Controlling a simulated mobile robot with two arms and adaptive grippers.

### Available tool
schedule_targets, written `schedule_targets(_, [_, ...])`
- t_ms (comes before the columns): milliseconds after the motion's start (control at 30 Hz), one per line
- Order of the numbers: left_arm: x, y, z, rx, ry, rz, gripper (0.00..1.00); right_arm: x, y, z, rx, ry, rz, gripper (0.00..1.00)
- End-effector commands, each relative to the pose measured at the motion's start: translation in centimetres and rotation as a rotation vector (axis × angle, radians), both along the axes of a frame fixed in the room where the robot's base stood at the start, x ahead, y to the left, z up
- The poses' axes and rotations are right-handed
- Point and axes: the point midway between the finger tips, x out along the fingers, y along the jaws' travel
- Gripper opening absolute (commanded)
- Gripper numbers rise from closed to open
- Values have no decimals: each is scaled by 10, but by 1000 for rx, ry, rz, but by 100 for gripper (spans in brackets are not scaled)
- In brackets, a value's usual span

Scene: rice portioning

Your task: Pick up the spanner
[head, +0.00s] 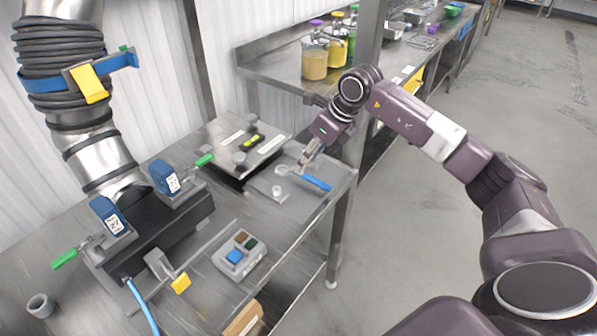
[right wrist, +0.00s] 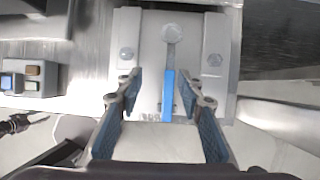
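The spanner (head: 316,182) has a blue handle and a pale metal head, and lies on a grey plate near the right end of the steel table. In the right wrist view the spanner (right wrist: 168,92) points away from me, its round head at the far end. My right gripper (head: 306,158) is just above the spanner in the head view. In the right wrist view the right gripper (right wrist: 165,76) is open, with the blue handle showing between its two fingers and clear space on both sides. My left gripper is not in view.
A grey button box (head: 240,255) with a blue button sits on the table. A large machine with a corrugated hose (head: 65,65) and blue latches stands at the left. A metal plate with a yellow-green level (head: 250,142) lies behind. Jars (head: 315,60) stand on the back counter.

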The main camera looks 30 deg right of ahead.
Motion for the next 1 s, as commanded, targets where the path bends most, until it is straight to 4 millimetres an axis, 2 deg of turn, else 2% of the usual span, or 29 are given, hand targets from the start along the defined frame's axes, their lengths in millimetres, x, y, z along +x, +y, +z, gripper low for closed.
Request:
schedule_targets(33, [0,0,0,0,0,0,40,-2,-12,1,-28,13,-13,35])
schedule_targets(133, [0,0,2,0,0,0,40,-3,-20,-4,-53,28,-23,35])
schedule_targets(367, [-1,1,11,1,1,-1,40,2,-18,-28,-53,32,-23,35])
schedule_targets(567, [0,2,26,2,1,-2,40,0,-16,-57,-51,33,-21,35])
schedule_targets(700, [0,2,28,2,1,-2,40,8,-13,-72,-50,29,-23,35])
schedule_targets(1000, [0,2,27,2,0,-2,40,9,-13,-77,-52,27,-22,33])
